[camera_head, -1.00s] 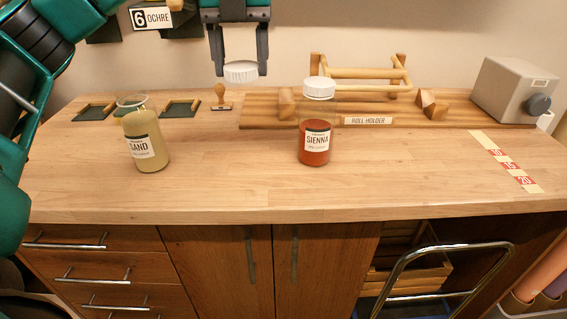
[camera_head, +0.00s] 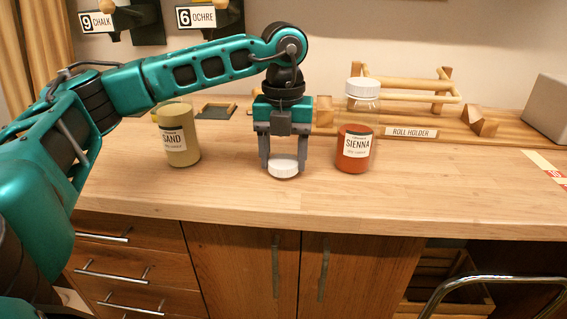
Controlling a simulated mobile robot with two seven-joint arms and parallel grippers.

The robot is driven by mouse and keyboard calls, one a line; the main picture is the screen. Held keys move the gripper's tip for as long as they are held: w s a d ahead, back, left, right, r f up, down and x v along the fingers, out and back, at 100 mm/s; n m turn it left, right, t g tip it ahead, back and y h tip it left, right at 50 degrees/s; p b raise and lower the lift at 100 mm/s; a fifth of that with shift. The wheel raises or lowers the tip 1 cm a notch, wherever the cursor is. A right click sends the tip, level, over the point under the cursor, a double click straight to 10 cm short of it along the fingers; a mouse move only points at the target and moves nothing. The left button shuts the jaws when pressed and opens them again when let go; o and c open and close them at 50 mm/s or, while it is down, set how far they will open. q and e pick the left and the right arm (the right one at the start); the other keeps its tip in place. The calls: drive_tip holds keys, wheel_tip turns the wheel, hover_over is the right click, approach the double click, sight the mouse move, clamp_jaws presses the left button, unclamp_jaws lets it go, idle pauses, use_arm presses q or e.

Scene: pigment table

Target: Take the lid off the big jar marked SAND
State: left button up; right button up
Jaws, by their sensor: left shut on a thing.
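The jar marked SAND (camera_head: 181,140) stands upright on the left of the table, filled with pale tan stuff, and no lid shows on it. Its top is partly behind my left arm. My left gripper (camera_head: 284,166) points down between the two jars and is shut on a white round lid (camera_head: 284,169). The lid is at or just above the table top; I cannot tell if it touches. The jar marked SIENNA (camera_head: 354,148) stands to the right with red stuff and its own white lid (camera_head: 363,88) on. My right gripper is not in view.
The wooden table (camera_head: 430,190) has free room in front and to the right. A roll holder (camera_head: 411,133) on a board stands behind SIENNA. A grey box (camera_head: 548,108) is at the far right. Chalk (camera_head: 97,22) and ochre (camera_head: 196,17) labels are on the back wall.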

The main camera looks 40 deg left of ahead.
sight(284, 161)
use_arm(q)
drive_tip(key=shift+f, duration=0.6)
drive_tip(key=o, duration=1.2)
drive_tip(key=shift+f, duration=0.1)
drive_tip(key=shift+c, duration=0.2)
wheel_tip(284, 161, up, 12)
drive_tip(key=p, duration=0.2)
